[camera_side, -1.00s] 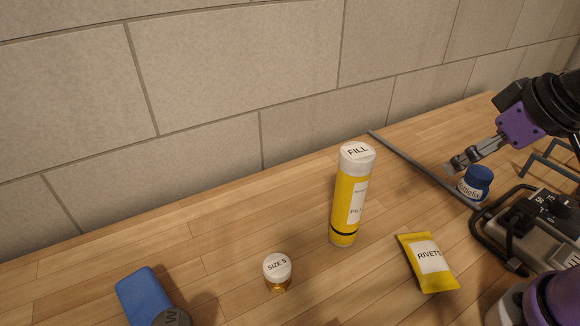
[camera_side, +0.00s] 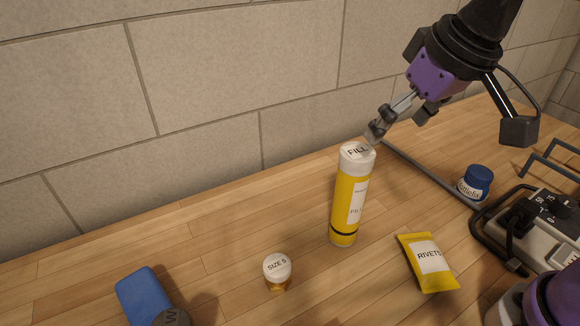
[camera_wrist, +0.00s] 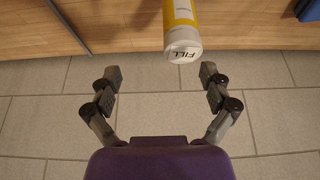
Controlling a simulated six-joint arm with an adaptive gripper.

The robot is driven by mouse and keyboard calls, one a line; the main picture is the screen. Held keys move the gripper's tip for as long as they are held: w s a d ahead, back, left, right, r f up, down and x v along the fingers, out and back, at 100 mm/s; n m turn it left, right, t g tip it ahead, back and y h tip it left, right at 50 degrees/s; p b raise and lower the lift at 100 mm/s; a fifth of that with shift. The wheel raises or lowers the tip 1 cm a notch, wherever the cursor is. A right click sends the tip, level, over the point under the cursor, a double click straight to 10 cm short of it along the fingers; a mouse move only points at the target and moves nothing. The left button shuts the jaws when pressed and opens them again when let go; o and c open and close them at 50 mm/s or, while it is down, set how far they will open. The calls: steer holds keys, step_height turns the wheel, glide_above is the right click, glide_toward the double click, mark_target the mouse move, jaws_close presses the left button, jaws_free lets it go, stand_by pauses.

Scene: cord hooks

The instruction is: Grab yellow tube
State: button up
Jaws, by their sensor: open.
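The yellow tube (camera_side: 347,205) stands upright on the wooden bench, with a white cap marked FILL and a white label. My gripper (camera_side: 374,135) is just above and behind the tube's cap at its right in the side view. In the wrist view, the tube (camera_wrist: 180,14) shows cap-first at the top, right of centre. My gripper's two fingers (camera_wrist: 160,76) are spread wide and empty, and the cap lies a little beyond the fingertips, nearer the right finger. I cannot tell the exact gap between the fingers and the tube.
A yellow RIVETS packet (camera_side: 428,262) lies right of the tube. A small SIZE 5 jar (camera_side: 277,271) stands front left. A blue-lidded jar (camera_side: 475,183), a power strip (camera_side: 540,220) and a grey strip (camera_side: 425,168) are at the right. A block wall (camera_side: 230,70) rises behind.

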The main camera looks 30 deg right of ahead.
mark_target(360, 154)
steer(key=a, duration=0.3)
steer(key=shift+w+f, duration=0.2)
steer(key=shift+w, duration=0.2)
steer(key=x, duration=0.3)
steer(key=shift+w+a+f, duration=0.1)
steer(key=shift+w+f, duration=0.05)
steer(key=shift+f, duration=0.2)
steer(key=x, duration=0.6)
jaws_close()
